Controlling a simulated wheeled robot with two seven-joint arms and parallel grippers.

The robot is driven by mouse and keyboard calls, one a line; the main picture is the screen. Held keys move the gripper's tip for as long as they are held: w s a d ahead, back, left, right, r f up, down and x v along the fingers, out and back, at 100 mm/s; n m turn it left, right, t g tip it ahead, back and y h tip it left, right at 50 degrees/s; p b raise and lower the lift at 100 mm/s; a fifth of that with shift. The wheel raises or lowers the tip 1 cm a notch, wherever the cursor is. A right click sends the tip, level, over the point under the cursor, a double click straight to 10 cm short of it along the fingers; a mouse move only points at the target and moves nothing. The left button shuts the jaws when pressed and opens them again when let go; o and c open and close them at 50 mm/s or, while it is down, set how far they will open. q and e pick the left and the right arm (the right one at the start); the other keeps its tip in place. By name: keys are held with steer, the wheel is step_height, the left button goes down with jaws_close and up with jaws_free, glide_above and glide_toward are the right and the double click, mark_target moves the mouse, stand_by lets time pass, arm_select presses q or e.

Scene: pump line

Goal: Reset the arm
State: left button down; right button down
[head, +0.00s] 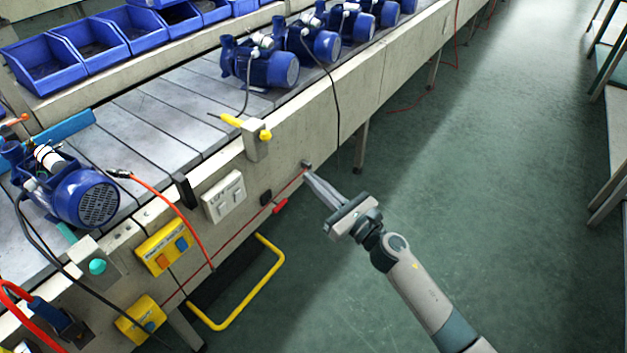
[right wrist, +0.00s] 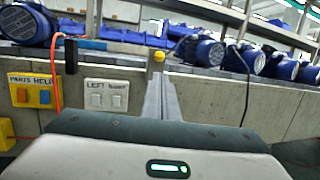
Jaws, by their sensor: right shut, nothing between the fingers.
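My right gripper (head: 308,172) is shut and empty. In the head view its fingertips are in front of the side panel of the conveyor line (head: 290,130), close to a small dark knob; I cannot tell whether they touch it. In the right wrist view the closed fingers (right wrist: 161,95) point at the panel, to the right of a white switch plate (right wrist: 107,98) marked LEFT and RIGHT. The same switch plate (head: 223,196) shows in the head view left of the gripper. My left gripper is not in view.
A blue pump (head: 85,195) stands on the near conveyor, and several more stand farther along. Yellow button boxes (head: 163,247), a yellow bar handle (head: 262,292) and a red cable (head: 180,212) are at the panel's near end. The green floor (head: 480,170) on the right is clear.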

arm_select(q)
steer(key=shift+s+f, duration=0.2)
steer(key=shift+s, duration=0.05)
